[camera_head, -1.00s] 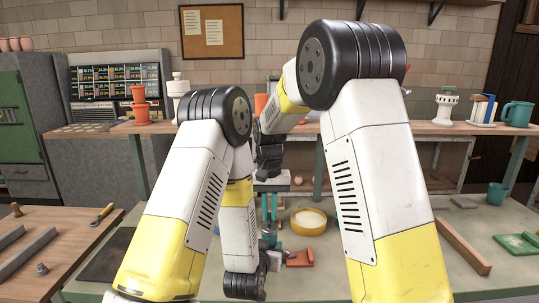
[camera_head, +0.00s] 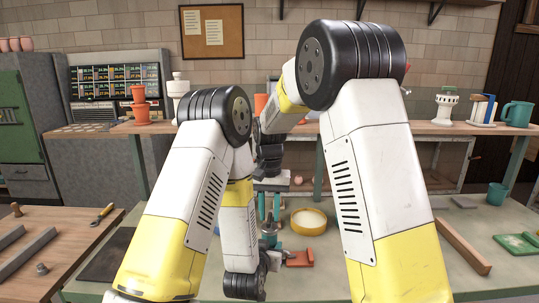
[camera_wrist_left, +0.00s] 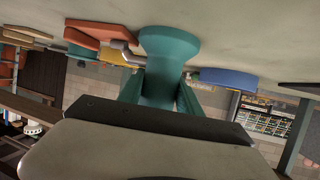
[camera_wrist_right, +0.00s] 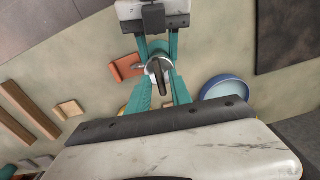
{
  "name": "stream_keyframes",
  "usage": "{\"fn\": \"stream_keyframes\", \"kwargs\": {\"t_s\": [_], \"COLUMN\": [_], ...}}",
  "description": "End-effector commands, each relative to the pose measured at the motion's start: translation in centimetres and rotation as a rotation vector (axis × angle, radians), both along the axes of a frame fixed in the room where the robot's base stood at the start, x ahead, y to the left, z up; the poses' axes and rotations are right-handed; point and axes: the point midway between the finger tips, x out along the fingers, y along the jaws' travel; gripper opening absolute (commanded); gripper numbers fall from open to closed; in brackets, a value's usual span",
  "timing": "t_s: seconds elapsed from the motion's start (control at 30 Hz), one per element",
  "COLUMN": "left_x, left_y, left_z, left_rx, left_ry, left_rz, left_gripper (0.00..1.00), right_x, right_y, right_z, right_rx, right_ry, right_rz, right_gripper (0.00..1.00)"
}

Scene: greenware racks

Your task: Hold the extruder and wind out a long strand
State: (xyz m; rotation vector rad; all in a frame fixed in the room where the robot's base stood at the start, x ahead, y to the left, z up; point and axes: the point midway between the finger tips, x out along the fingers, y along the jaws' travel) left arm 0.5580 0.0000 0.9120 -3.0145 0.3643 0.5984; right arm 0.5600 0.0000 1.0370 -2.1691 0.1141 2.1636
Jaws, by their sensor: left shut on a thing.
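The extruder shows in the left wrist view as a teal flared body (camera_wrist_left: 168,45) between the fingers of my left gripper (camera_wrist_left: 160,92), which is shut on it. The right wrist view shows its round metal top and dark handle (camera_wrist_right: 157,72) from above. My right gripper (camera_wrist_right: 162,88) is above it, its teal fingers apart on either side of the handle, with space visible between them. In the head view my right gripper (camera_head: 269,208) is above my left gripper (camera_head: 268,243) at the extruder. My arms hide much of it there, and no strand can be made out.
A yellow round dish (camera_head: 309,219) and an orange-red block (camera_head: 299,259) lie close by on the bench. A blue round dish (camera_wrist_right: 222,88) is near the extruder. A wooden bar (camera_head: 463,247), green tray (camera_head: 518,243) and teal cup (camera_head: 497,193) are to the right.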

Motion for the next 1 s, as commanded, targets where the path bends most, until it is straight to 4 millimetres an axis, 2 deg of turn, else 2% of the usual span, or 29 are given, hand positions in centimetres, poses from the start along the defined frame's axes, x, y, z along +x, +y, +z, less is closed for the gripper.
{"fn": "stream_keyframes", "kwargs": {"t_s": [0.27,1.0], "left_x": [-0.2,-0.2], "left_y": [0.1,0.1], "left_z": [-0.3,-0.3], "left_rx": [0.003,0.003], "left_ry": [0.011,0.011], "left_rz": [0.000,0.000], "left_gripper": [0.00,0.00], "right_x": [0.0,0.0], "right_y": [0.0,0.0], "right_z": [0.2,5.7], "right_rx": [0.000,0.000], "right_ry": [0.001,0.001], "right_rz": [0.000,0.000], "right_gripper": [0.25,0.25]}}
